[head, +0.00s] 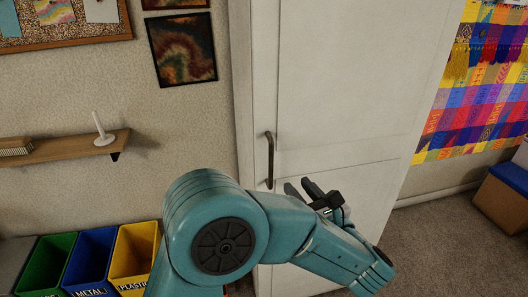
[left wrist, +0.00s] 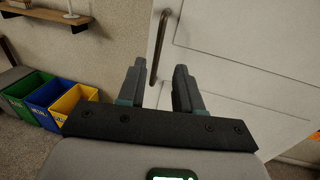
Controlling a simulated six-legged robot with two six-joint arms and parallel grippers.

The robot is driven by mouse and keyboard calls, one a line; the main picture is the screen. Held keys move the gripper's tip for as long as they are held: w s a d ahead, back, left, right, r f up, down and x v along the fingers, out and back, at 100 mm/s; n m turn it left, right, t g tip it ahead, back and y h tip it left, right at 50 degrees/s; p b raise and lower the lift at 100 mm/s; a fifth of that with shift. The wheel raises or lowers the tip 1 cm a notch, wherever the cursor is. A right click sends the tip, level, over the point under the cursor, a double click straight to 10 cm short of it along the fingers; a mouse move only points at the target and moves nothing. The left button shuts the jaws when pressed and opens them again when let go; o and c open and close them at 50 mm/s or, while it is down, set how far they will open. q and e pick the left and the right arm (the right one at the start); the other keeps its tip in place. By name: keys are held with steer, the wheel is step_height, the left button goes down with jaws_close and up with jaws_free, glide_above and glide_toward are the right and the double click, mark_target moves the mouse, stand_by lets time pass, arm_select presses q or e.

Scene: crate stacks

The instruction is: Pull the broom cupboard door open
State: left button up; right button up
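The broom cupboard door (head: 345,75) is a tall white panelled door, and I see no clear gap at its edge. Its dark bar handle (head: 270,160) stands upright near the door's left edge. My left gripper (head: 303,187) is in front of the door, just right of the handle's lower end in the head view. In the left wrist view the two fingers (left wrist: 158,82) are apart, and the handle (left wrist: 158,45) shows in line with the space between them. I cannot tell whether the fingers touch it. My right gripper is out of view.
Green, blue and yellow bins (head: 135,255) stand at the lower left. A wooden shelf (head: 65,147) is on the left wall. A cardboard box with a blue lid (head: 505,195) sits at the right. The carpet (head: 430,245) in front of the cupboard's right side is clear.

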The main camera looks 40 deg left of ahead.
mark_target(272, 156)
arm_select(q)
steer(key=x, duration=1.4)
steer(key=shift+w+a+f+p, duration=0.1)
steer(key=shift+w+a+p, duration=0.2)
steer(key=shift+c, duration=0.4)
jaws_close()
